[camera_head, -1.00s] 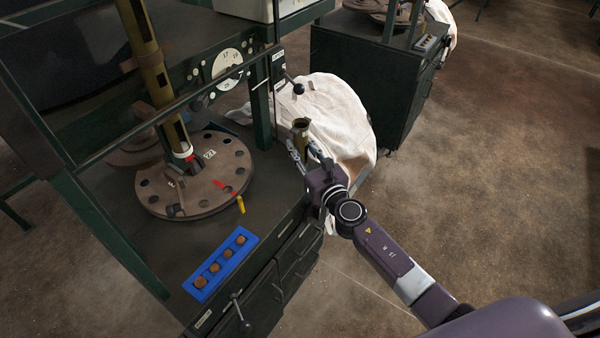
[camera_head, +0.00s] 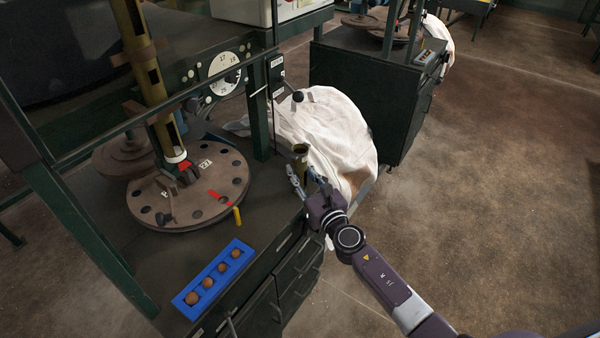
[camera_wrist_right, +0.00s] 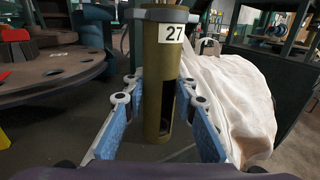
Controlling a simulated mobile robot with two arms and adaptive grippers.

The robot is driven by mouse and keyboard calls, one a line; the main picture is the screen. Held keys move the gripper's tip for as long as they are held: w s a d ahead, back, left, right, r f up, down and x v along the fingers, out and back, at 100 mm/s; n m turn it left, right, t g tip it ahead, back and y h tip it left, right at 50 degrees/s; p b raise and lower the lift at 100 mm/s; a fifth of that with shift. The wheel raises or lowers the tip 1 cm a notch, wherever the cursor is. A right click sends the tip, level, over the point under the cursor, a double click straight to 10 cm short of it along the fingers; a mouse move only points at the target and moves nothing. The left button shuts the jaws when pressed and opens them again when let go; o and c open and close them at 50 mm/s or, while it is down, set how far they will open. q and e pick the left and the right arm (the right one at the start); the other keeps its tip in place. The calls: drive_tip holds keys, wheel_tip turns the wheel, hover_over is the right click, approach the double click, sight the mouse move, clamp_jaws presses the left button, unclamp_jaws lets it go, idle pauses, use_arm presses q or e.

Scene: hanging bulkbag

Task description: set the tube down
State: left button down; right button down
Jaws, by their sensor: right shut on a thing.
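An olive-brown tube (camera_wrist_right: 160,75) with a white label "27" and a dark slot in its side stands upright between the blue-padded fingers of my right gripper (camera_wrist_right: 162,108). In the head view the tube's open top (camera_head: 300,152) shows above my right gripper (camera_head: 307,182), at the right edge of the dark bench (camera_head: 265,205). My right gripper is shut on the tube. I cannot tell whether the tube's lower end touches anything. My left gripper is not in view.
A blue tray (camera_head: 190,297) with several round brown pieces lies near the bench front. A white bulk bag (camera_head: 340,130) sits behind my right gripper.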

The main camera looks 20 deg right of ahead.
drive_tip(key=c, duration=1.6)
unclamp_jaws()
drive_tip(key=shift+f, duration=0.1)
drive_tip(key=shift+r+p, duration=0.25)
drive_tip(key=shift+p, duration=0.05)
drive_tip(key=shift+s+d+f+b, duration=0.1)
drive_tip(key=shift+s+d, duration=0.2)
drive_tip(key=shift+s, duration=1.7)
drive_tip(key=shift+s+d+r+b, duration=0.15)
drive_tip(key=shift+s+d, duration=0.1)
drive_tip(key=shift+s, duration=1.7)
drive_tip(key=shift+s+d+f+b, duration=0.15)
drive_tip(key=shift+s+d, duration=0.15)
drive_tip(key=shift+s, duration=1.7)
